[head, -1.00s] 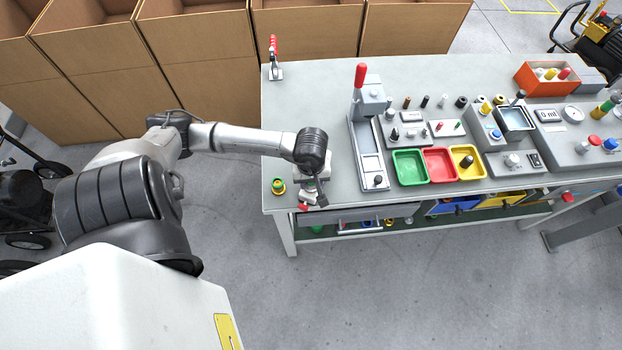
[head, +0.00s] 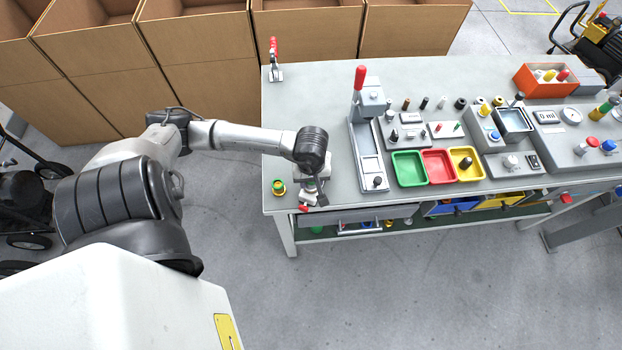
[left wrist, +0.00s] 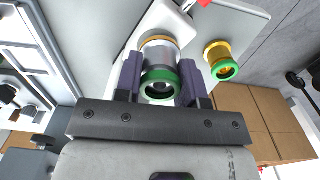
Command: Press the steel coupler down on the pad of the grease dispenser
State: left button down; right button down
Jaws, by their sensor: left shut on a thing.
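The steel coupler (left wrist: 162,60) is a silver cylinder with a green ring on its near end, in the left wrist view. My left gripper (left wrist: 157,80) is shut on it, with one dark finger on each side. An orange ring shows at the coupler's far end, against a white device with a red part (left wrist: 172,18), apparently the grease dispenser. The pad is hidden, so I cannot tell whether the coupler is pressed fully down. In the head view my left gripper (head: 313,183) is over the table's front left corner and mostly covers coupler and dispenser. My right gripper is not in view.
A brass coupler with a green ring (head: 278,187) stands close left of the gripper, near the table edge; it also shows in the left wrist view (left wrist: 220,60). A red-handled press (head: 368,100) and green, red and yellow trays (head: 409,180) stand to the right.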

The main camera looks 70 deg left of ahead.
pick_arm(q)
jog(key=shift+r+p, duration=0.85)
jog(key=shift+r, duration=1.05)
